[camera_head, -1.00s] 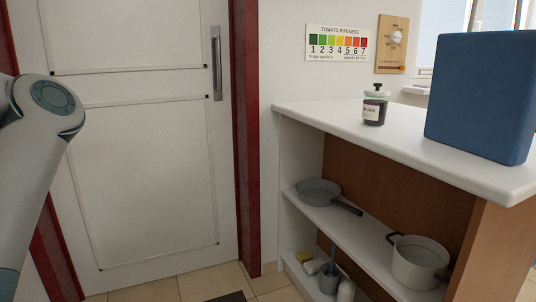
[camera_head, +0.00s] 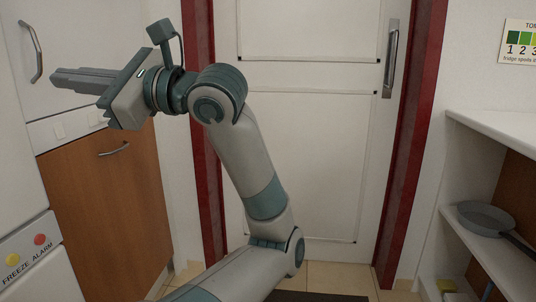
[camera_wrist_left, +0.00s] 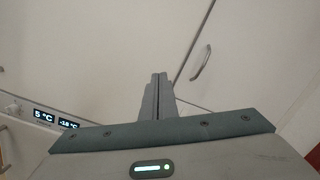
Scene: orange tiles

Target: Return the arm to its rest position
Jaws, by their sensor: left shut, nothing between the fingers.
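My left arm (camera_head: 265,190) rises from the bottom of the head view and bends to the left at the elbow. My left gripper (camera_head: 56,80) points left, in front of the white cabinet, with its fingers together and nothing between them. In the left wrist view the closed fingers (camera_wrist_left: 157,95) stand in the middle, with a pale cabinet front behind them. My right gripper is in neither view.
A white door (camera_head: 310,130) in a red frame stands behind the arm. At the left are a wooden cabinet (camera_head: 105,205) and an appliance panel (camera_head: 40,265) marked FREEZE and ALARM. A shelf unit with a grey pan (camera_head: 490,218) is at the right.

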